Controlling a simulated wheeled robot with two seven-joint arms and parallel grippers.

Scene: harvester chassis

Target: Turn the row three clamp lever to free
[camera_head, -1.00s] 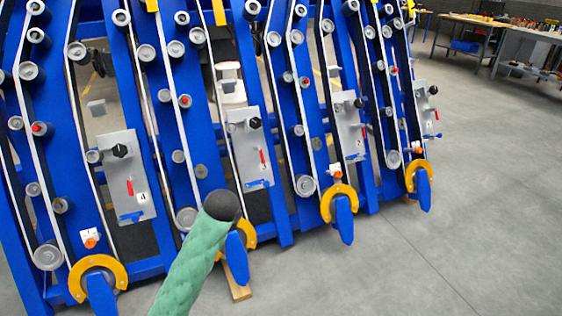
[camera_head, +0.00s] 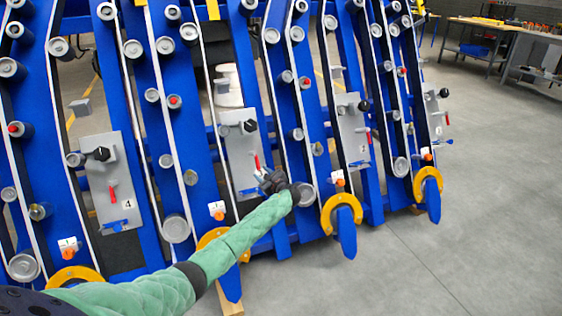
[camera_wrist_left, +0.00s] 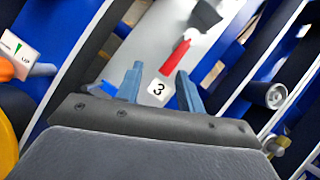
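The row three panel (camera_head: 235,150) is a grey plate on the blue frame; in the wrist view its plate (camera_wrist_left: 150,40) carries a "3" label (camera_wrist_left: 158,89). Its red lever (camera_head: 257,161) also shows in the wrist view (camera_wrist_left: 175,57), tilted, just beyond and between the fingertips. A blue handle (camera_wrist_left: 108,90) is low on the plate, left of the fingers. Which of these is the clamp lever I cannot tell. My left gripper (camera_head: 268,181) is in front of the panel's lower right; its blue fingers (camera_wrist_left: 160,82) are apart with nothing between them. My right gripper is not in view.
A black knob (camera_head: 250,126) sits above the red lever. A roller (camera_wrist_left: 272,94) stands out on the right. Row four's panel (camera_head: 108,175) is to the left.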

